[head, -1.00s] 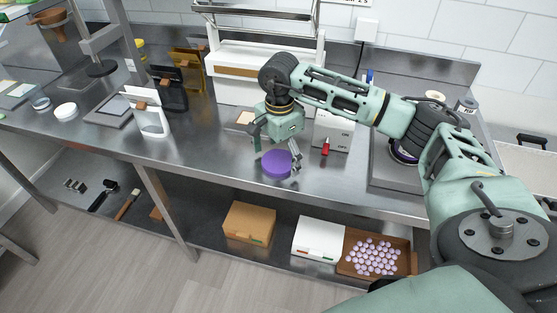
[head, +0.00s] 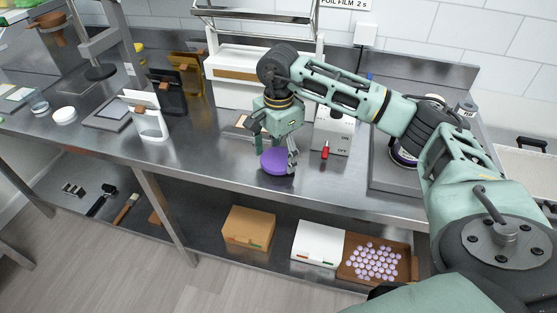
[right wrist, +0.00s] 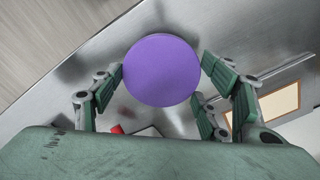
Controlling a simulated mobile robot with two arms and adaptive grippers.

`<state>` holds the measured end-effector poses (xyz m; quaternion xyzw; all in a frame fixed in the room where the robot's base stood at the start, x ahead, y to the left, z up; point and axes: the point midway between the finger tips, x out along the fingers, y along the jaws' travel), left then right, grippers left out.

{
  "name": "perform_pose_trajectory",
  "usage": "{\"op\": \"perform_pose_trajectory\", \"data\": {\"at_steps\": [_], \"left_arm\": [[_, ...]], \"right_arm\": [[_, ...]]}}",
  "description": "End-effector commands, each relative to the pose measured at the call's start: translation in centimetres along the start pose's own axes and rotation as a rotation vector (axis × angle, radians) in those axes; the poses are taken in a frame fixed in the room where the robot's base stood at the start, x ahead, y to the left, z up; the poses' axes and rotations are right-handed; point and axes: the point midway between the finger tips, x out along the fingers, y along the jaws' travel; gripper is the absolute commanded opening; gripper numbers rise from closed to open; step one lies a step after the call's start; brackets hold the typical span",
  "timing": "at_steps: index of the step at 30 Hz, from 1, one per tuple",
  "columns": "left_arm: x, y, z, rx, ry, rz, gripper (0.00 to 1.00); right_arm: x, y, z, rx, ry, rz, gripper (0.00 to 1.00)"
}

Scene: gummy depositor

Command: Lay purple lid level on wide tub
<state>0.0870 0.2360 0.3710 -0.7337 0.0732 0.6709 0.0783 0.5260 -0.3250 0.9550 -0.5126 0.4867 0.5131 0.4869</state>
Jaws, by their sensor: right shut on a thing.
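The purple lid (head: 274,162) is a round disc at the front part of the steel counter, and it also shows in the right wrist view (right wrist: 161,70). My right gripper (head: 275,153) is shut on the lid, with fingers on either side of its rim. The lid looks nearly flat; whether it touches the counter I cannot tell. A round container with purple in it (head: 402,156) shows partly behind my right arm at the right; it may be the wide tub, but most of it is hidden. My left gripper is not in view.
A white box with a red switch (head: 332,136) stands just right of my gripper. The counter between stand and lid is clear. A tray of purple gummies (head: 376,262) sits on the lower shelf.

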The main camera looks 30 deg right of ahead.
Motion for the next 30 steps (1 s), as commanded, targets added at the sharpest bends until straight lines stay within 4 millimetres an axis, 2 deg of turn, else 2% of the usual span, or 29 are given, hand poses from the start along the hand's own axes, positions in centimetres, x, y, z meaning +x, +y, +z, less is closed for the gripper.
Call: {"op": "perform_pose_trajectory", "data": {"at_steps": [3, 9, 16, 22, 30], "left_arm": [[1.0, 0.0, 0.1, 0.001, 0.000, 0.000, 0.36], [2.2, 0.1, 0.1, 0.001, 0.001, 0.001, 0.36], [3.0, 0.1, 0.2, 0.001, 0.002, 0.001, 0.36], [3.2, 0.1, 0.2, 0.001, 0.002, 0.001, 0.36], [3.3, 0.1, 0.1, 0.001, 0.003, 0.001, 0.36]], "right_arm": [[-2.0, 0.1, -0.5, 0.004, 0.002, -0.005, 0.56], [-4.7, 2.4, -4.8, 0.007, 0.003, -0.004, 0.56], [-7.3, 4.3, -8.4, 0.003, 0.001, -0.002, 0.56], [-8.4, 5.1, -10.0, 0.001, 0.000, -0.001, 0.56], [-8.8, 5.3, -10.4, -0.001, 0.000, 0.000, 0.56]]}}
